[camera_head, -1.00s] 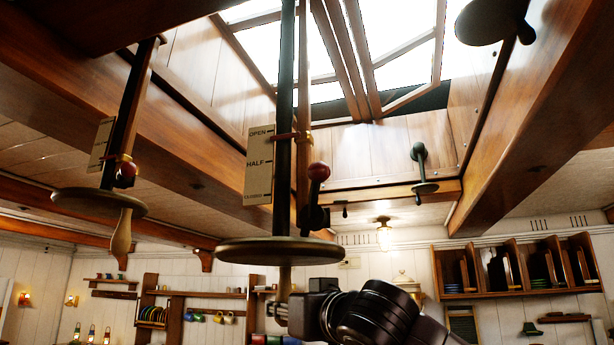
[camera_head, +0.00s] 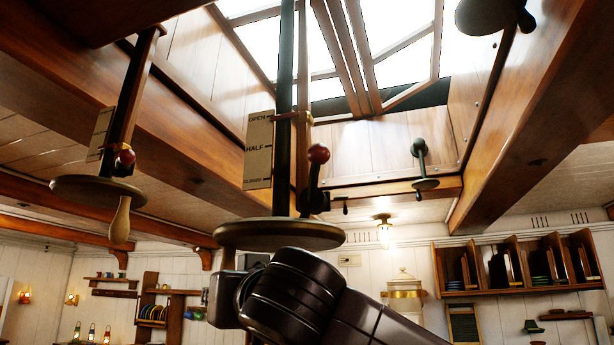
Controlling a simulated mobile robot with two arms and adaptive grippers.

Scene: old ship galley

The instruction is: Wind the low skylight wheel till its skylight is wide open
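The nearest hanging wheel (camera_head: 250,236) is a flat wooden disc on a dark upright shaft, with its underside handle hidden by my arm. Beside the shaft a pale scale plate (camera_head: 258,172) reads OPEN, HALF and CLOSED. A pointer collar (camera_head: 292,117) sits level with OPEN. A red-knobbed lever (camera_head: 318,154) stands just above the wheel. The skylight (camera_head: 400,60) overhead has tilted panes, with a dark gap under their lower edge. My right arm comes in from the lower right, its wrist just below the wheel; its fingers are hidden behind it. My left gripper is out of view.
A second wheel (camera_head: 75,186) with a wooden handle hangs at left, its own plate (camera_head: 99,134) beside it. Another dark wheel (camera_head: 487,16) is at upper right. A green crank-like fitting (camera_head: 421,160) hangs ahead. Heavy beams cross overhead; shelves line the far wall.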

